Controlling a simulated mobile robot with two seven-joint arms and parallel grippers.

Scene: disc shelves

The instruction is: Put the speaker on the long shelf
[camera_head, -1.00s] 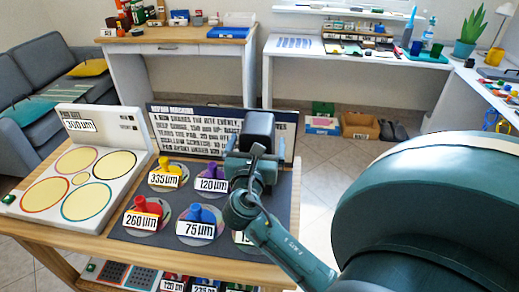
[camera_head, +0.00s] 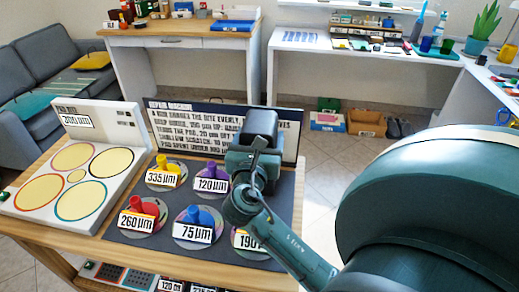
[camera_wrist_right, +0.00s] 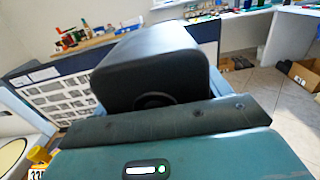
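A black, rounded box that looks like the speaker (camera_head: 262,124) is held upright above the dark mat on the front table. My right gripper (camera_head: 254,158) is shut on it from below and behind. In the right wrist view the speaker (camera_wrist_right: 152,65) fills the middle, close against the gripper; the fingers are mostly hidden. My left gripper is not in view. A white wall shelf (camera_head: 385,17) runs along the top right of the head view; I cannot tell whether it is the long shelf.
The wooden front table (camera_head: 85,240) carries a white panel with yellow discs (camera_head: 122,100), a text board (camera_head: 180,115) and coloured knobs with labels on discs. A white desk (camera_head: 395,55) and a wooden-topped desk (camera_head: 165,42) stand behind. Open floor lies between.

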